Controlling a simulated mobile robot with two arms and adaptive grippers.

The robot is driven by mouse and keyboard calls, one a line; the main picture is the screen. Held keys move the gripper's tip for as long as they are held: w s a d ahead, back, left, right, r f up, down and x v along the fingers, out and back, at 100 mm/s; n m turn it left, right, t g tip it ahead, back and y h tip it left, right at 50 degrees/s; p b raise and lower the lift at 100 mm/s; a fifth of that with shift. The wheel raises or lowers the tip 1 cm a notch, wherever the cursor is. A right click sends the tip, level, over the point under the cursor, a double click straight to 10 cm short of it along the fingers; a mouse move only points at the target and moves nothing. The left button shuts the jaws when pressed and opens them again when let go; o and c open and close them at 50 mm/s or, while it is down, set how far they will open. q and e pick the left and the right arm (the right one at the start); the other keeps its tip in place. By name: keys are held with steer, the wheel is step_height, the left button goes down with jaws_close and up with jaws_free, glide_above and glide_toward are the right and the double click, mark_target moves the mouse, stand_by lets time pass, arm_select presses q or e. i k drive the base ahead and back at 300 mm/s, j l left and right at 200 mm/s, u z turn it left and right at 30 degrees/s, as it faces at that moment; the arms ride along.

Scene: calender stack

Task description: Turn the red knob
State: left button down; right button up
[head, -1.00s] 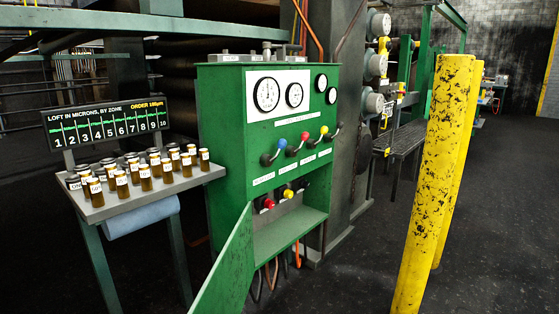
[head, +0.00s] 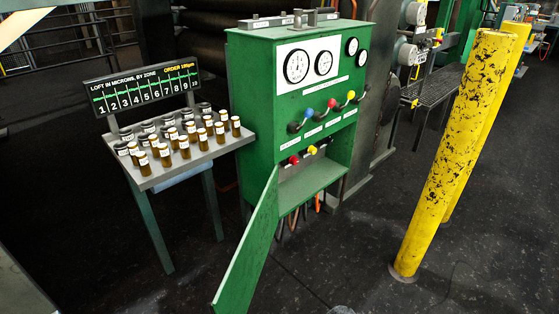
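A green cabinet (head: 252,100) stands in the middle with dials on its front and an open lower door (head: 247,255). A red knob (head: 293,160) sits low in the open lower compartment, to the left of a yellow knob (head: 312,150). A second red ball (head: 331,104) tops one of the dark lever handles in the upper row, between a blue ball (head: 308,113) and a yellow ball (head: 350,95). The frames do not tell which red one the task means. Neither of my grippers shows in the head view.
A side table (head: 152,180) with several brown jars and a zone display (head: 147,92) stands left of the cabinet. Yellow posts (head: 455,155) stand to the right. The dark floor (head: 345,245) between the cabinet and the posts is clear.

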mark_target(293, 161)
steer(key=i+l+u, duration=0.15)
steer(key=u, duration=0.25)
steer(key=i+l+u, duration=0.15)
steer(key=l+u, duration=0.2)
steer(key=i+l+u, duration=0.1)
steer(key=u, duration=0.3)
steer(key=l+u, duration=0.4)
